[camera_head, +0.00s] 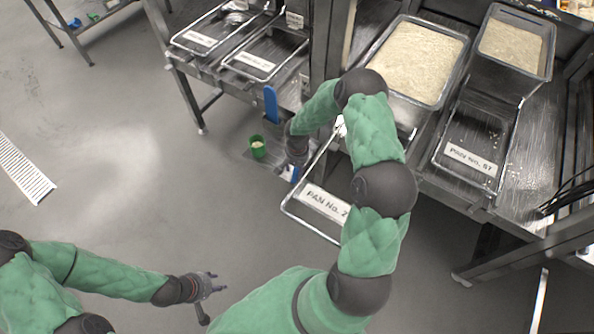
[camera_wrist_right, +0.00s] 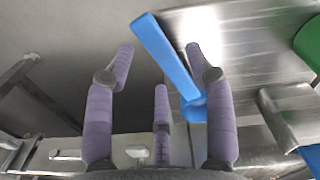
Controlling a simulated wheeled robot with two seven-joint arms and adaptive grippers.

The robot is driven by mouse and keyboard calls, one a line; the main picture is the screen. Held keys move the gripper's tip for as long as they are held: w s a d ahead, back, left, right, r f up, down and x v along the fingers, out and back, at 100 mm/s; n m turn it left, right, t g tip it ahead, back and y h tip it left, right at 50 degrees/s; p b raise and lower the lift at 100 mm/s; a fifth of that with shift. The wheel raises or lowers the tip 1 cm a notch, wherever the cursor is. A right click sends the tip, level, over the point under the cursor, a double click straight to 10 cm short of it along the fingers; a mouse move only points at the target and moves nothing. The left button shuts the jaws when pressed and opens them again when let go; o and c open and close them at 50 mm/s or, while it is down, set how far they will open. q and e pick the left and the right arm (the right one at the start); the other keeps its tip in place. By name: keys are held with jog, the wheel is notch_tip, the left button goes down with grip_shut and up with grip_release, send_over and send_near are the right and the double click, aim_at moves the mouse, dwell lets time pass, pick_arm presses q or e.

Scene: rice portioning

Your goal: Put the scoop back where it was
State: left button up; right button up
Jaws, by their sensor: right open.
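A long flat blue handle (camera_wrist_right: 165,55), which looks like the scoop's, lies across the right wrist view, with a rounded blue end beside the right fingers. A blue piece (camera_head: 271,103) also stands out near my right wrist in the head view. I cannot make out the scoop's bowl. My right gripper (camera_wrist_right: 160,65) is open, its purple fingers spread around and beside the handle; contact cannot be told. In the head view its fingers are mostly hidden. My left gripper (camera_head: 211,288) is open and empty over the floor at lower left.
Rice-filled pans (camera_head: 467,62) and an emptier pan (camera_head: 437,160) are at right. More labelled pans (camera_head: 228,57) are at back left.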

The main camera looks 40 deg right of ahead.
notch_tip(320, 180, up, 9)
jog(key=p, duration=0.2)
dwell(0.3)
